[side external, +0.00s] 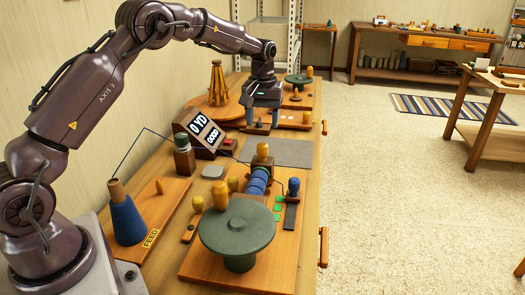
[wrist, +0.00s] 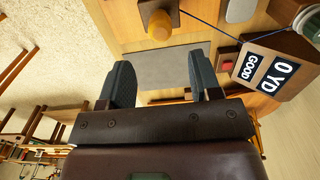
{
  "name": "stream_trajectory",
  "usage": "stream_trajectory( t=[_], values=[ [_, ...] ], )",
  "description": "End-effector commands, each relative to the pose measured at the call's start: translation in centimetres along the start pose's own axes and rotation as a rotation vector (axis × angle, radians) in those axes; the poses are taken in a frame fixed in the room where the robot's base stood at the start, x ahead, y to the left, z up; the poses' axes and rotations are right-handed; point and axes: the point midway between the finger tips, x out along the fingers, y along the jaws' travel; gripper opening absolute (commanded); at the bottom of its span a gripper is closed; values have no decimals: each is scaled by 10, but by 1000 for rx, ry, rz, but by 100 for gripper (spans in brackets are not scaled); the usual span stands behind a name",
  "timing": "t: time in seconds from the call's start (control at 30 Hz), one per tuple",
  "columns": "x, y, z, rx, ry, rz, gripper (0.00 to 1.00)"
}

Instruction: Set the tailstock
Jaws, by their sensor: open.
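A wooden block with a yellow knob (side external: 263,153) stands at the far end of a blue wound bobbin (side external: 258,181) on the front wooden board; it may be the tailstock, but no label confirms this. A blue-knobbed piece (side external: 293,187) sits on a dark strip to its right. My gripper (side external: 262,117) is open, over the bench beyond the grey mat and apart from the block. In the wrist view my gripper's (wrist: 161,85) two dark fingers are spread with nothing between them. A yellow knob (wrist: 160,24) shows beyond the mat there.
A display reading "0 YD" and "GOOD" (side external: 204,132) stands left of the grey mat (side external: 277,152). A green disc (side external: 237,227) covers part of the front board. A blue cone (side external: 126,220) feeds a thread across the bench. The mat is clear.

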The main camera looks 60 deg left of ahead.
Motion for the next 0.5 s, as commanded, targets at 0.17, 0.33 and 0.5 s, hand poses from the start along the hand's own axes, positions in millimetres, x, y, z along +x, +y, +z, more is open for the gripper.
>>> stream_trajectory(
  t=[0.17,0.33,0.5],
  values=[
    [41,0,1,1,-4,-2,58],
    [72,0,0,2,-2,-1,58],
    [91,0,0,2,0,-1,58]
  ],
)
